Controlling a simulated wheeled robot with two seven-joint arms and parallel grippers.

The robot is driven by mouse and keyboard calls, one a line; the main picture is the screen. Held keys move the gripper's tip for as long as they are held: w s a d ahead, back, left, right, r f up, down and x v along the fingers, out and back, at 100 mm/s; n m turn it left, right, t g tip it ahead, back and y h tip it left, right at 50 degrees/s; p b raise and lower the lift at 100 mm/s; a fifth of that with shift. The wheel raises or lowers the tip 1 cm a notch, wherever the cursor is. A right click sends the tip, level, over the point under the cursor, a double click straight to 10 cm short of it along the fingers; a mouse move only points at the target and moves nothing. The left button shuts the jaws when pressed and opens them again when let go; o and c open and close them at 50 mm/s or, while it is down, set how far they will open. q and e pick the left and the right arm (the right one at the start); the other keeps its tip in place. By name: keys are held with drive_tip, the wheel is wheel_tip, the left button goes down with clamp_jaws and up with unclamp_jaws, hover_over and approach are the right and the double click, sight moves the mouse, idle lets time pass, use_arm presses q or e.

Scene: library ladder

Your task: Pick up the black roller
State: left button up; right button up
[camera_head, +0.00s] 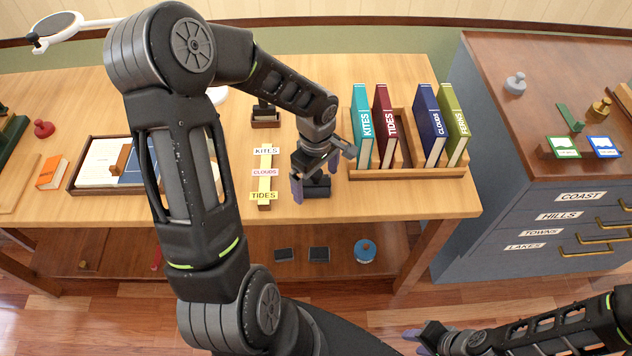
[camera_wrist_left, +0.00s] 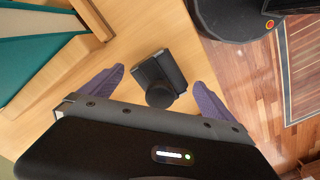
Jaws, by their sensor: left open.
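A black object with a blocky body and a round end, which looks like the black roller (camera_wrist_left: 158,82), lies on the wooden table near its front edge. It also shows in the head view (camera_head: 318,189), partly covered by my left gripper. My left gripper (camera_head: 314,174) is open above it. In the left wrist view the roller lies between the two purple fingers of the left gripper (camera_wrist_left: 159,77), with a gap on each side. My right gripper (camera_head: 418,341) is low at the bottom right, away from the table; its opening is unclear.
A wooden book rack (camera_head: 420,172) with several upright books stands just right of the left gripper. A label strip (camera_head: 265,180) lies to the left, with a small dark item in a wooden holder (camera_head: 265,121) behind it. A cabinet (camera_head: 530,130) stands at right.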

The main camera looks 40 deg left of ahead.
idle(0.4)
use_arm(q)
drive_tip(key=c, duration=1.5)
drive_tip(key=shift+o, duration=0.2)
drive_tip(key=shift+r, duration=0.15)
wheel_tip(320, 180, up, 10)
drive_tip(key=shift+f+b, duration=0.1)
drive_tip(key=shift+b, duration=0.4)
